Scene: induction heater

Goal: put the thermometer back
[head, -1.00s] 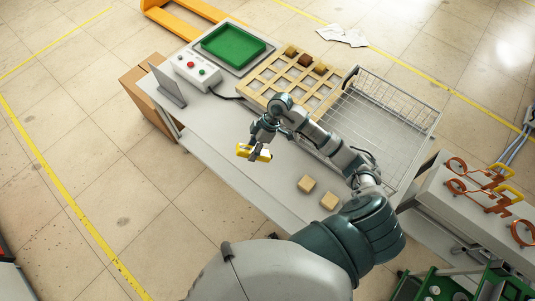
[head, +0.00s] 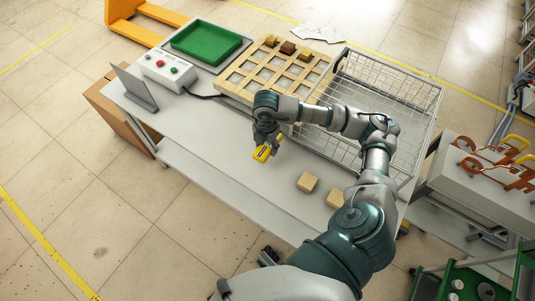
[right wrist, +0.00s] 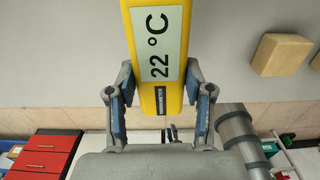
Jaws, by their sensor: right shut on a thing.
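The yellow thermometer (head: 262,153) is in my right gripper (head: 267,143), above the light grey table (head: 215,135). In the right wrist view the thermometer (right wrist: 157,50) sits between the two fingers of the right gripper (right wrist: 160,95), its display reading 22 °C. The fingers are closed in on its sides. In the head view the gripper partly hides it, and I cannot tell its exact height above the table. My left gripper is not in view.
Two wooden blocks (head: 307,182) lie near the table's front edge. A wire basket (head: 395,90), wooden grid tray (head: 240,85), green tray (head: 206,42), control box (head: 168,70) and dark upright panel (head: 134,86) stand around. The table's left-front area is clear.

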